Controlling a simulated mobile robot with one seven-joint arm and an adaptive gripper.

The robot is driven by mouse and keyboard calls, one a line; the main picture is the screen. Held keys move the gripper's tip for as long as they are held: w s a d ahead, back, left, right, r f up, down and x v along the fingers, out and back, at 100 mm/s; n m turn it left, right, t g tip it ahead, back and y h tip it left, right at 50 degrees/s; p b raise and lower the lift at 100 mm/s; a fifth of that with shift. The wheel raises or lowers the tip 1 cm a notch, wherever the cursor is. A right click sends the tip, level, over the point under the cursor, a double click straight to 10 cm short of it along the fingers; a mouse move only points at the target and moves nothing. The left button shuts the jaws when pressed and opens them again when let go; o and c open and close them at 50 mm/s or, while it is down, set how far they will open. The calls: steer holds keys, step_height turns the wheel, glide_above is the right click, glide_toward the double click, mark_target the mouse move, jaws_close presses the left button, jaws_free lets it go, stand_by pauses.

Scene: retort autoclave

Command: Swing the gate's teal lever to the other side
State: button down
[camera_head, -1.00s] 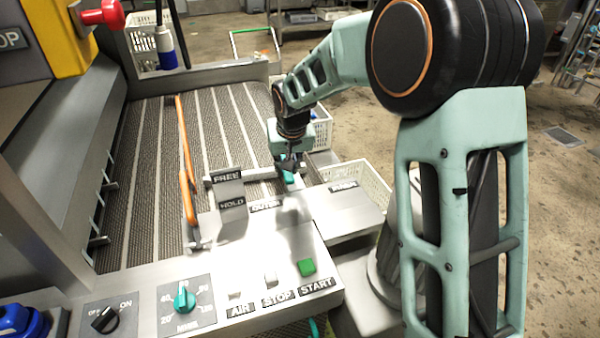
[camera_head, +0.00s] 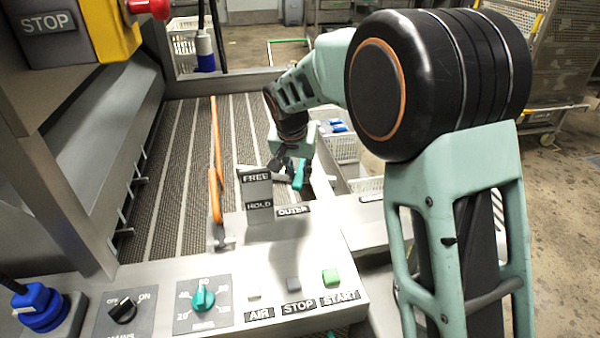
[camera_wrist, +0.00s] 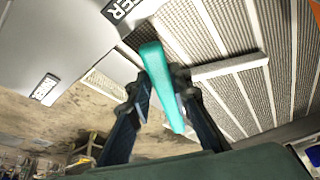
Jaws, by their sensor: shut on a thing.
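The teal lever (camera_head: 300,174) stands tilted beside the FREE/HOLD sign plate (camera_head: 258,196), behind the OUTER label (camera_head: 293,211). My gripper (camera_head: 289,166) is at the lever, to the right of the sign plate, pointing down. In the wrist view the teal lever (camera_wrist: 158,70) runs between the two dark fingers of my gripper (camera_wrist: 157,92), which are shut on it. The lever's pivot end is not clear in either view. The orange gate bar (camera_head: 214,165) lies along the slatted conveyor, left of the sign plate.
The control panel in front carries a teal dial (camera_head: 202,297), a green START button (camera_head: 331,277) and a black switch (camera_head: 122,310). White crates (camera_head: 343,147) stand behind my arm. A red knob (camera_head: 150,8) on a yellow STOP box (camera_head: 112,30) is at upper left.

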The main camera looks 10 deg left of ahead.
steer(key=shift+f, duration=0.1)
steer(key=c, duration=1.8)
jaws_free()
steer(key=shift+o, duration=0.2)
steer(key=v, duration=1.2)
